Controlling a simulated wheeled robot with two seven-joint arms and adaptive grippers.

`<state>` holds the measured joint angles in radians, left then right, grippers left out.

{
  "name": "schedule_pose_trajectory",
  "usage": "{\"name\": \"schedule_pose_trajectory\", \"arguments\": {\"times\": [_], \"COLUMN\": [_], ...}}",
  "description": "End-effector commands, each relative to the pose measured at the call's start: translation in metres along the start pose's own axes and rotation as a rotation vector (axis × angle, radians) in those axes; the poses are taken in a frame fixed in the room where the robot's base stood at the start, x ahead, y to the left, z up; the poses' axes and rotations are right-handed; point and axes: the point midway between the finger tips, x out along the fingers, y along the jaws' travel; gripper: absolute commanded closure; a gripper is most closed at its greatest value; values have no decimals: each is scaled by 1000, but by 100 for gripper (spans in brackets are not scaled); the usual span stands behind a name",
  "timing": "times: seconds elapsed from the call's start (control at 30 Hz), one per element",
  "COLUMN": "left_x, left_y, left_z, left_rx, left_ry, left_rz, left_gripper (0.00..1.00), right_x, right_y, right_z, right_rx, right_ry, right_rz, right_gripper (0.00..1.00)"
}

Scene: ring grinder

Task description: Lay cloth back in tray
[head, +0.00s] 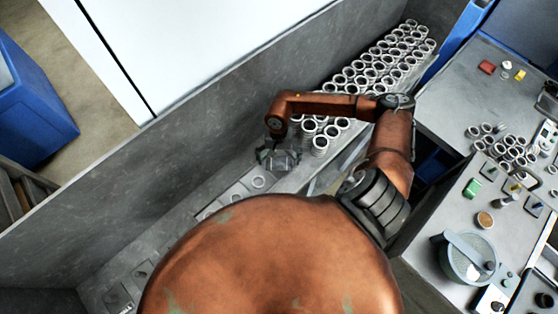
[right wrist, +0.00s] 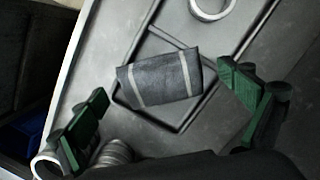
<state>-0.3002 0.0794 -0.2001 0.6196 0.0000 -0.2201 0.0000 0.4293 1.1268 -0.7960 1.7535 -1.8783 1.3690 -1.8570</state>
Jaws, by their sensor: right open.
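The cloth (right wrist: 160,77) is dark grey with two pale stripes. In the right wrist view it lies over part of a shallow tray with a dark rectangular rim (right wrist: 150,113). Part of the tray's inside is bare beside it. My right gripper (right wrist: 163,84) is open, its green fingers apart on the left and right of the cloth, not closed on it. In the head view the right gripper (head: 277,155) is over the long grey bench, and the cloth is hard to make out under it. My left gripper is in neither view.
Many metal rings (head: 370,75) stand in rows on the bench just beyond the gripper. A ring (right wrist: 211,7) lies near the tray. A grey wall (head: 200,95) runs along the bench's far side. At right is a table (head: 450,85) with rings and a lidded pot (head: 468,256).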

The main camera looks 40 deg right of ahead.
Motion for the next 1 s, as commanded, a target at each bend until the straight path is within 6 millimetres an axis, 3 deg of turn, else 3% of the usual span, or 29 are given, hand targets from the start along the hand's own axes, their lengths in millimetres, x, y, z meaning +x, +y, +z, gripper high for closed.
{"name": "schedule_pose_trajectory", "arguments": {"times": [0.2, 0.4, 0.7, 1.0], "left_x": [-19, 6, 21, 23], "left_y": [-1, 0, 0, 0], "left_z": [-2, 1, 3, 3], "left_rx": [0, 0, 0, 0], "left_ry": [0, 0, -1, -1], "left_rz": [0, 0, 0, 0], "left_gripper": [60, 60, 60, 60], "right_x": [-19, -61, -116, -132], "right_y": [-1, 0, 0, 0], "right_z": [1, -1, 0, 2], "right_rx": [-1, -2, 0, 0], "right_ry": [3, 7, 3, 0], "right_rz": [-2, -1, 0, 0], "right_gripper": [4, 4, 4, 4]}}
